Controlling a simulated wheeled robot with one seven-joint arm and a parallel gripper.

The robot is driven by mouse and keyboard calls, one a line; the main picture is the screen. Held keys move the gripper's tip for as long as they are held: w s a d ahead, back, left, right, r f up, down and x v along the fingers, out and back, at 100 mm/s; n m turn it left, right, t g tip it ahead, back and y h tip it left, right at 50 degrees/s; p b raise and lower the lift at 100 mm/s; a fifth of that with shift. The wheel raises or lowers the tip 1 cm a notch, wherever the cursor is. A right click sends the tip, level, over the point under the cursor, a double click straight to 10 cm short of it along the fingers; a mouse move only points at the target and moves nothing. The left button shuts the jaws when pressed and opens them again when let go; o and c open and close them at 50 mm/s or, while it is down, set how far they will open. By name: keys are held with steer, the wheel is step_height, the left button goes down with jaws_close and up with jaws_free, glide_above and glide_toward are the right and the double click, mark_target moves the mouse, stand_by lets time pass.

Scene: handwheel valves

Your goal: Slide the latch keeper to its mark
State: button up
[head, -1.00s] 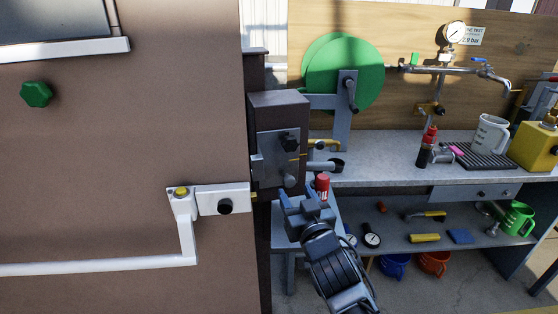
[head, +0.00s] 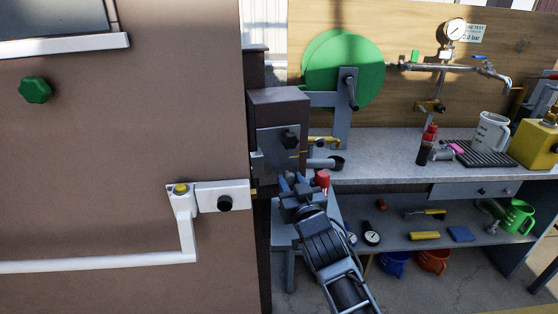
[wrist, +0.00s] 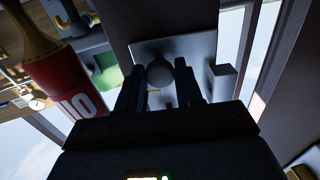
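The latch keeper is on a grey metal plate (head: 268,141) fixed to a dark box (head: 290,104) on the door frame, with a dark square knob (head: 291,139) on it. In the wrist view the keeper's round grey ball knob (wrist: 160,73) stands between my fingertips. My gripper (head: 294,184) is at the plate's lower edge in the head view and covers the ball knob there. In the wrist view my gripper (wrist: 160,88) has its fingers apart, one on each side of the ball, with narrow gaps showing. I cannot make out the mark clearly.
The brown door (head: 110,150) with a white push bar (head: 100,266) fills the left. A workbench (head: 385,160) with a green disc (head: 345,72), jug (head: 490,134) and tools is at the right.

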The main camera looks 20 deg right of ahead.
steer(key=c, duration=0.4)
steer(key=shift+o, duration=0.2)
steer(key=shift+r+p, duration=0.3)
steer(key=shift+r, duration=0.15)
steer(key=o, duration=0.9)
steer(key=shift+c, duration=0.2)
steer(key=shift+s, duration=0.1)
steer(key=shift+s+a+f, duration=0.1)
steer(key=shift+s+f, duration=0.05)
steer(key=shift+s, duration=0.5)
steer(key=shift+s+a+b, duration=0.15)
steer(key=shift+s+b, duration=0.4)
steer(key=shift+s, duration=2.25)
